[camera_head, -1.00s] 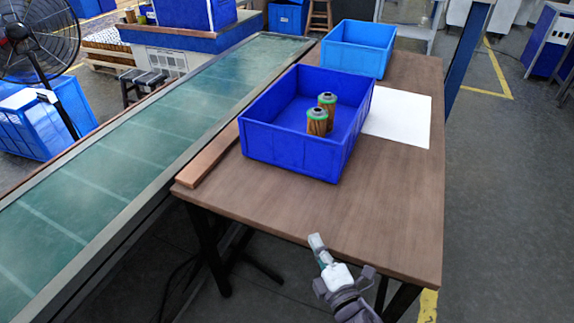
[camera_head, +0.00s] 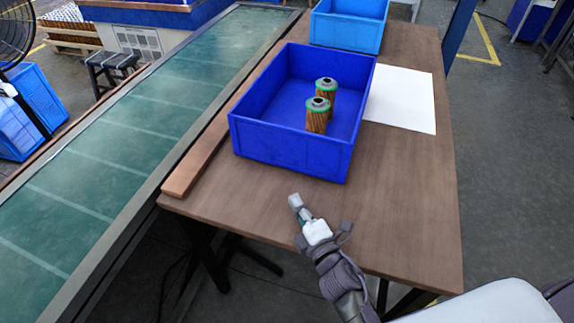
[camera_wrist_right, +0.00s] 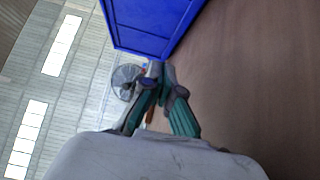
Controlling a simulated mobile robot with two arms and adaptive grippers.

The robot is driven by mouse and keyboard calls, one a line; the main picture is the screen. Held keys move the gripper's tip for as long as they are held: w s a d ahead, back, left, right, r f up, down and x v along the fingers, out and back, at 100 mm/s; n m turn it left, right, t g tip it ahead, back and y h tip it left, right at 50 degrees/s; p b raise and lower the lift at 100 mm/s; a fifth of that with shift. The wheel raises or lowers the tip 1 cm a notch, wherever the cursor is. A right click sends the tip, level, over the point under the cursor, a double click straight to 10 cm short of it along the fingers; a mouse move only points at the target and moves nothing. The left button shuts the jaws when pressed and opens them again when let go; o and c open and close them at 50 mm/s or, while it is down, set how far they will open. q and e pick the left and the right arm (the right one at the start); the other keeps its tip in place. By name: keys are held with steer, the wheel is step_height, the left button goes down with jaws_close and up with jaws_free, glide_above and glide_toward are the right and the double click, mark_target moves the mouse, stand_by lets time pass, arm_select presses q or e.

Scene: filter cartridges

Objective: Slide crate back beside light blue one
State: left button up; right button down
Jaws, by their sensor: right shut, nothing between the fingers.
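A dark blue crate (camera_head: 290,150) stands on the brown table, with two brown, green-topped filter cartridges (camera_head: 318,113) inside. The light blue crate (camera_head: 346,32) stands behind it at the table's far end, with a strip of table between them. My right gripper (camera_head: 294,200) is shut and empty, just in front of the dark blue crate's near wall. In the right wrist view the shut fingers (camera_wrist_right: 157,70) are close to the dark blue crate's wall (camera_wrist_right: 155,25); I cannot tell whether they touch. My left gripper is out of view.
A white sheet (camera_head: 402,100) lies on the table (camera_head: 400,190) right of the dark blue crate. A wooden strip (camera_head: 190,170) runs along the table's left edge, beside the green conveyor (camera_head: 130,135). The table's right and near parts are clear.

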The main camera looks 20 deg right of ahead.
glide_toward(282, 160)
steer(key=w+a, duration=0.1)
steer(key=w+a+p, duration=0.1)
steer(key=a, duration=0.1)
steer(key=shift+w+a+r, duration=0.15)
steer(key=shift+w+r, duration=0.05)
steer(key=shift+r, duration=0.05)
steer(key=w+d, duration=0.1)
steer(key=w, duration=0.1)
steer(key=shift+w+d+p, duration=0.3)
steer(key=shift+w+d, duration=0.1)
steer(key=shift+w+d+f, duration=0.1)
steer(key=shift+w+d, duration=0.15)
steer(key=shift+w, duration=0.1)
